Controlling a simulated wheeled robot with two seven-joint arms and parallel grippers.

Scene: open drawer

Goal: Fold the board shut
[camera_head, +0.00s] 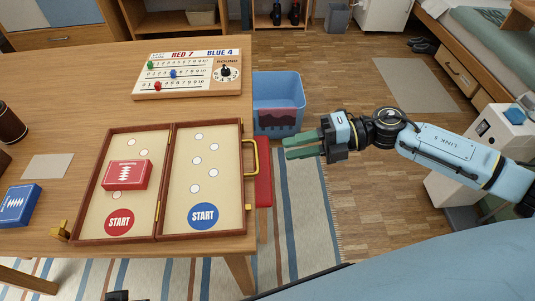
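The game board (161,205) lies open and flat on the wooden table, two brown-framed halves joined along a middle seam. The left half has a red START disc and the right half a blue one, with white dots on both. A red card box (127,175) sits on the left half, covering part of it. A brass handle (254,157) is on the right half's outer edge, beside the table edge. My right gripper (296,147) is right of the handle, apart from it, off the table. Its green fingers look close together, with nothing between them.
A score board (187,73) with coloured pegs stands behind the game board. A blue card box (17,205), grey card (48,166) and brass piece (60,231) are at left. A blue bin (278,90) and red stool (264,172) are beside the table.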

